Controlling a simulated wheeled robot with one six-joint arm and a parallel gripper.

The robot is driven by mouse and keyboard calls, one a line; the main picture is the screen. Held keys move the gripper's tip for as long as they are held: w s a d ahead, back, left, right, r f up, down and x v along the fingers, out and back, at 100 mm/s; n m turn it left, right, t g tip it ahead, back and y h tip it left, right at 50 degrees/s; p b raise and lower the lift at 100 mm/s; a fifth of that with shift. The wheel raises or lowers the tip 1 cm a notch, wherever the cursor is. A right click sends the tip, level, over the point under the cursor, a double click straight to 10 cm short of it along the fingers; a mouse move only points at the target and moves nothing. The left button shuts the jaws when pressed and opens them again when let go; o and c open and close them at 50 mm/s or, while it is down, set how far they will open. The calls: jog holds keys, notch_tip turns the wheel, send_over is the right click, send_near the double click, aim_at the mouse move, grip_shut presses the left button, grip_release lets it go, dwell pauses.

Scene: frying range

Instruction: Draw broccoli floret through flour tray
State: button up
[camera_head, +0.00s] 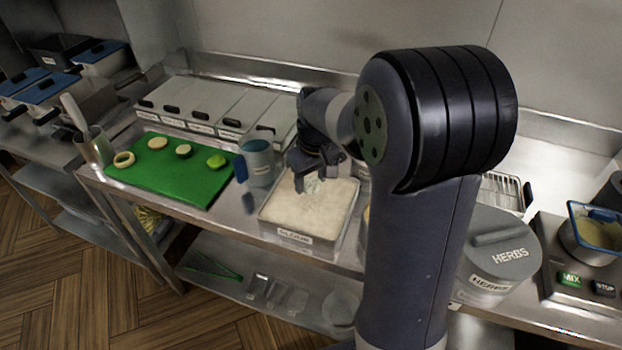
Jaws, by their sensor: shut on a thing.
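The flour tray (283,233) is a metal pan with a front label, filled with pale flour, on the steel counter in the head view. My gripper (313,180) points down over the back half of the tray. It is shut on a small pale, flour-coloured piece, the broccoli floret (313,187), at about the flour's surface. The fingers hide part of the floret, and I cannot tell how deep it sits in the flour.
A green board (170,185) with several cut vegetable pieces lies to the left. A blue-grey jug (259,165) stands close beside the tray. Lidded containers (215,105) line the back. A herbs tub (497,250) and a mixer (590,245) are at right.

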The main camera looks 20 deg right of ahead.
aim_at(311, 179)
jog(key=shift+r, duration=0.4)
notch_tip(311, 179, up, 3)
jog(key=p, duration=0.2)
jog(key=shift+p, duration=0.35)
jog(key=shift+d+f, duration=0.1)
